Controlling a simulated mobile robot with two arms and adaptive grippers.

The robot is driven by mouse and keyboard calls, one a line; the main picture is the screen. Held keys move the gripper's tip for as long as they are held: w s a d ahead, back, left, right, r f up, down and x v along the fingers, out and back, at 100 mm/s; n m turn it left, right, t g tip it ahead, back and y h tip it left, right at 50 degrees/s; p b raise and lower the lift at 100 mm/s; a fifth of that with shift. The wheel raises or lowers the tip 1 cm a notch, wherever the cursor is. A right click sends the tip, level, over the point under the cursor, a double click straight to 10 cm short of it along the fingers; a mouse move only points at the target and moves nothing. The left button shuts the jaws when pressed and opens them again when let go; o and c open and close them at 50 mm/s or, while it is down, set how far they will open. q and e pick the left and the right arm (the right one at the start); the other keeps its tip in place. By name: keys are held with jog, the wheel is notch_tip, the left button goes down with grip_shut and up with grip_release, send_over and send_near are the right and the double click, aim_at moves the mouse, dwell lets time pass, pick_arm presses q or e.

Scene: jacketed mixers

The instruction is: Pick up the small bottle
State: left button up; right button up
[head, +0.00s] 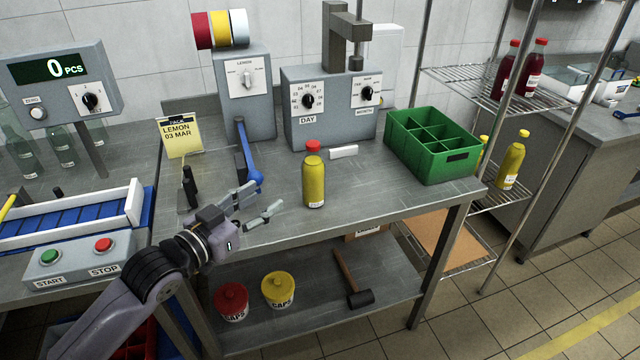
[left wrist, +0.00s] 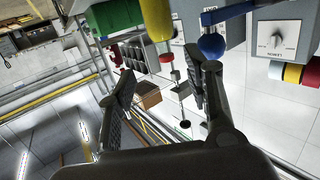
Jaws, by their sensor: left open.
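The small bottle (head: 314,182), yellow with a red cap and a white label low on its side, stands upright on the grey steel table (head: 370,190), near its front edge. My left gripper (head: 266,199) is open and empty, to the left of the bottle and apart from it. In the left wrist view, the open fingers (left wrist: 160,70) frame empty space; the yellow bottle (left wrist: 158,20) shows at the top with its red cap downward in the picture. My right gripper is not in view.
A blue lever (head: 247,165) and a black-handled item (head: 190,187) are behind my gripper. A green divided crate (head: 434,150) stands right of the bottle; a white block (head: 344,152) lies behind it. Caps tubs (head: 279,290) and a mallet (head: 352,280) are on the lower shelf.

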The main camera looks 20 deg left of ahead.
pick_arm(q)
notch_tip(320, 180, up, 4)
jog(key=w+t, duration=0.1)
jog(key=w, duration=0.1)
jog(key=p, duration=0.2)
send_near(309, 147)
jog(key=shift+h, duration=0.4)
jog(key=x, duration=0.5)
jog(key=shift+w+a+f, duration=0.15)
jog(key=shift+w, duration=0.05)
jog(key=shift+p+x, duration=0.4)
jog(key=shift+x, duration=2.65)
jog(key=shift+f, duration=0.15)
grip_shut()
jog(key=shift+a, duration=0.1)
